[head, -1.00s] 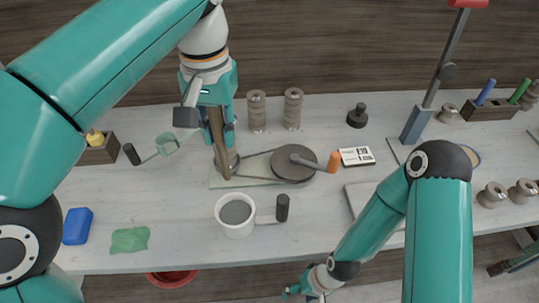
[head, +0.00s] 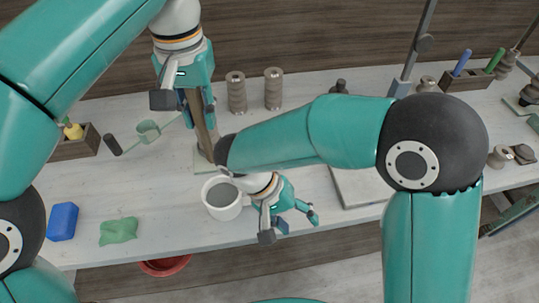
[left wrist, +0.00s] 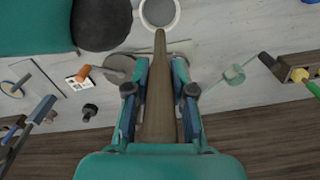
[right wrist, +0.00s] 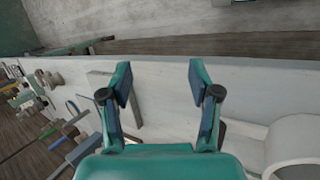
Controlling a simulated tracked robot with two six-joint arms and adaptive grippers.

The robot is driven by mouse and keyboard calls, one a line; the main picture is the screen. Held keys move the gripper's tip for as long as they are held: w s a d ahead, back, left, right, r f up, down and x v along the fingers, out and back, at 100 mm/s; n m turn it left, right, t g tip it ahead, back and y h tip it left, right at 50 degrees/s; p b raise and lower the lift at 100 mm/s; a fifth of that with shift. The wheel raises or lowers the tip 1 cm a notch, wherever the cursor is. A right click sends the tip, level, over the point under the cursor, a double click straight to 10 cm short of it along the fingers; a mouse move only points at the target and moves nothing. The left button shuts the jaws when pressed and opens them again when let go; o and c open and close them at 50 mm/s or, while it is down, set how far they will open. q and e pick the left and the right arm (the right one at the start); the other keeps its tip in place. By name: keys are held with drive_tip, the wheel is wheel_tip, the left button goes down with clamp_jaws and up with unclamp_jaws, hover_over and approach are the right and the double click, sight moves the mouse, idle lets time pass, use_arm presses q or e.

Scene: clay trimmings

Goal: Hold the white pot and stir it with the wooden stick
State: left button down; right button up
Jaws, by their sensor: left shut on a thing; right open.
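The white pot (head: 228,212) stands upright on the table with grey contents. It also shows at the top of the left wrist view (left wrist: 145,20) and at the lower right of the right wrist view (right wrist: 292,150). My left gripper (head: 195,108) is shut on the wooden stick (head: 207,137), held steeply above the table behind the pot. The stick lies between both fingers in the left wrist view (left wrist: 159,95). My right gripper (head: 290,226) is open and empty, just right of the pot. My right wrist hides the pot's handle in the head view.
A blue block (head: 62,222) and a green cloth (head: 118,231) lie at front left. A small green strainer (head: 148,132) lies behind them. Two spools (head: 237,93) stand at the back. A red bowl (head: 165,267) sits below the table's front edge. My right arm covers the middle.

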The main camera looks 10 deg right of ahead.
drive_tip(key=w+a+r+m+t+y, duration=0.1)
drive_tip(key=w+r+m+y, duration=0.1)
drive_tip(key=w+m, duration=0.1)
drive_tip(key=w+a+r+m+t+y, duration=0.1)
drive_tip(key=w+r+m+y, duration=0.1)
drive_tip(key=w+r+m, duration=0.1)
drive_tip(key=w+a+r+m+t+y, duration=0.1)
drive_tip(key=w+r+m, duration=0.2)
drive_tip(key=w, duration=0.2)
drive_tip(key=shift+w+a+y, duration=0.2)
drive_tip(key=shift+a+y, duration=0.15)
drive_tip(key=shift+y, duration=0.05)
drive_tip(key=shift+w+f, duration=0.1)
drive_tip(key=shift+f, duration=0.05)
wheel_tip(320, 180, down, 11)
drive_tip(key=shift+f, duration=0.2)
clamp_jaws()
